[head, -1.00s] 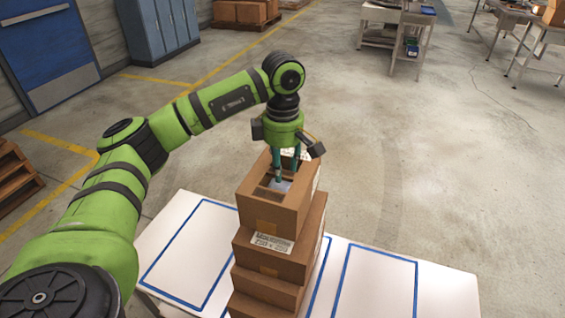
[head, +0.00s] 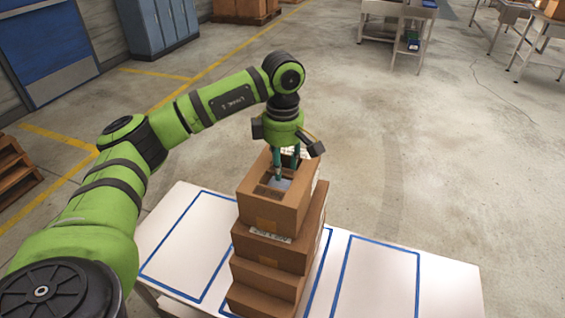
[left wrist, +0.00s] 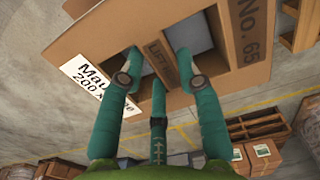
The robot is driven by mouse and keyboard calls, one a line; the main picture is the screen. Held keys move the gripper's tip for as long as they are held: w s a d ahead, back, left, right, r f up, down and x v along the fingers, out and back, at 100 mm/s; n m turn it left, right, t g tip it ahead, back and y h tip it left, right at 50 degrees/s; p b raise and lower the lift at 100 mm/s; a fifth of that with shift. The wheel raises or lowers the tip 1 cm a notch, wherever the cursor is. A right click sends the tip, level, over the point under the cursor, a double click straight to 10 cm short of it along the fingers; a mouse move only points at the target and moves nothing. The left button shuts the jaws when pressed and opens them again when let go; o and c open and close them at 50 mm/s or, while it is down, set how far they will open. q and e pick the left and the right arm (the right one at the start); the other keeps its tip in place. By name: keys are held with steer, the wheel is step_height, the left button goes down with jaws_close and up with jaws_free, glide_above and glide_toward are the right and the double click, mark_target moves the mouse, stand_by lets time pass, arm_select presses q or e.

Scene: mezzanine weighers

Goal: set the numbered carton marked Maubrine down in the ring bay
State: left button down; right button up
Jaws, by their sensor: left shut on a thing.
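In the left wrist view, the brown carton (left wrist: 105,43) bears a white label starting "Mau" and a "No. 65" mark. My left gripper (left wrist: 159,66) has its fingers in two top openings, shut on the strip between them. In the head view, this carton (head: 268,210) is over a stack of cartons (head: 265,281), with my left gripper (head: 284,168) upright above it. I cannot tell whether a gap separates it from the stack. Blue outlines mark bays on the white table (head: 445,290); no ring mark shows, and the stack covers much of the middle bay.
The left bay (head: 190,245) and right bay (head: 375,280) look empty. A pale label (head: 270,236) shows on the carton just below the held one. Wooden pallets (head: 15,175) stand on the floor at left. Workbenches (head: 395,30) stand far off, with open floor before them.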

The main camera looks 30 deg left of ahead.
arm_select(q)
steer(key=shift+f, duration=0.2)
steer(key=c, duration=0.8)
jaws_free()
steer(key=shift+r, duration=0.1)
step_height(320, 180, up, 12)
steer(key=shift+f, duration=0.1)
